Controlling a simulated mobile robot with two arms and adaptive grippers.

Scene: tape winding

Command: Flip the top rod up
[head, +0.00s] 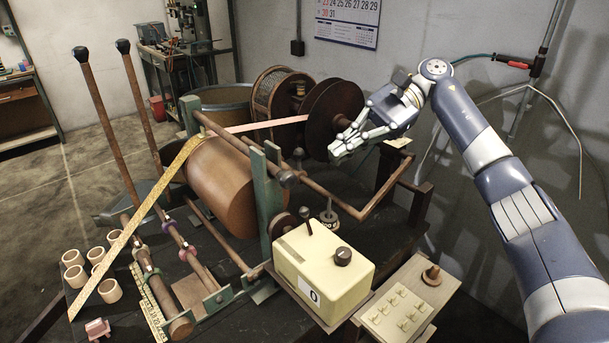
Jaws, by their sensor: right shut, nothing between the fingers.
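A winding machine stands on a dark table, with a large brown drum (232,180) at its middle. A brown bent rod (335,203) runs from the green upright (262,200) to the right, then bends up and back. It lies low, in front of and below my right gripper (338,152). That gripper is shut and empty, its fingers at the right edge of the dark reel (330,112); I cannot tell whether they touch it. No left gripper is in view.
Two tall levers (103,115) rise at the left. A yellow tape (135,225) slants across the front left, near several small rings (110,290). A cream control box (322,275) and a button panel (398,312) stand at the front. The wall is close behind my right arm.

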